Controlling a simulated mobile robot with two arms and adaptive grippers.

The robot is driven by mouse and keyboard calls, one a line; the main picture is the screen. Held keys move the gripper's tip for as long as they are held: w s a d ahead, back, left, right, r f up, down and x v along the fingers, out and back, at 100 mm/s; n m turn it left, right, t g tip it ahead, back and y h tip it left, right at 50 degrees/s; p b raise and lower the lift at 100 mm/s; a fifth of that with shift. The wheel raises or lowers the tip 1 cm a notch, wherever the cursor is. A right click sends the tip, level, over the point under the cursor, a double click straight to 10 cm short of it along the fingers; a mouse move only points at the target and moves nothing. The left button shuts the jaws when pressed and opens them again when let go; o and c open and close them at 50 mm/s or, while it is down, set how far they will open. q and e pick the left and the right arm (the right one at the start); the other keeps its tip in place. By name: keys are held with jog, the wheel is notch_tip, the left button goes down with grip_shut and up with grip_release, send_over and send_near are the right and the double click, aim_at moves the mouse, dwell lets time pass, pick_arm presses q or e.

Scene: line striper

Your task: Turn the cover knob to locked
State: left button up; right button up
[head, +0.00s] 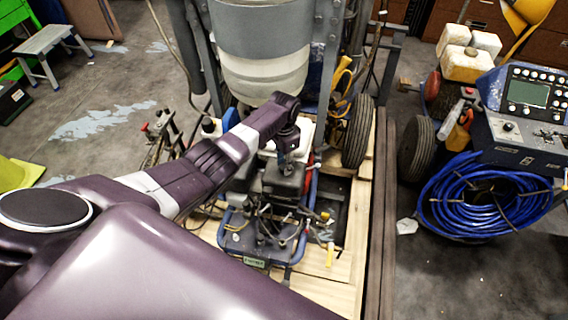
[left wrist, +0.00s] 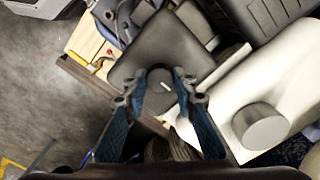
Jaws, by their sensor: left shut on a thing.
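The cover knob (left wrist: 161,88) is a dark round knob with a short pale mark, seen in the left wrist view on top of a dark grey cover (left wrist: 163,48). The mark points slightly aslant. My left gripper (left wrist: 159,80) has its two blue fingers on either side of the knob and is shut on it. In the head view my left arm comes in from the left and my left gripper (head: 288,148) points down over the dark engine cover (head: 281,180). The knob is hidden there by the gripper. My right gripper is not in view.
A white tank with a grey cap (left wrist: 262,127) stands close beside the cover. The blue-framed line striper (head: 245,235) stands on a wooden pallet (head: 345,270). Hoses, cables and a tyre (head: 357,132) surround it. A blue hose coil (head: 485,195) lies at the right.

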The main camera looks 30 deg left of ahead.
pick_arm(q)
jog(key=o, duration=1.2)
jog(key=shift+c, duration=0.2)
jog(key=shift+r, duration=0.15)
notch_tip(320, 180, up, 12)
